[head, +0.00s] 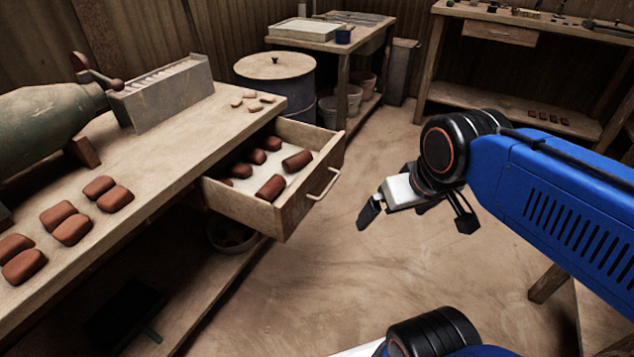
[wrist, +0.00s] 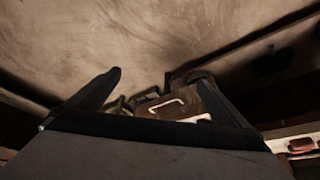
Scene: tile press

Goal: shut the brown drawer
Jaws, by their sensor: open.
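The brown drawer (head: 262,208) stands pulled out from under the long wooden bench in the head view. Its front carries a pale bar handle (head: 323,184). Several reddish-brown clay pieces (head: 270,188) lie inside on a white bottom. My gripper (head: 368,213) is to the right of the drawer front, apart from it, with its fingers pointing down and left. In the wrist view my gripper (wrist: 158,78) shows two spread fingers with nothing held between them.
The bench (head: 150,165) holds more clay blocks (head: 72,229), a green cylindrical machine (head: 45,125) and a grey trough (head: 165,95). A blue drum (head: 276,90) stands behind the drawer. The floor (head: 330,270) right of the drawer is clear.

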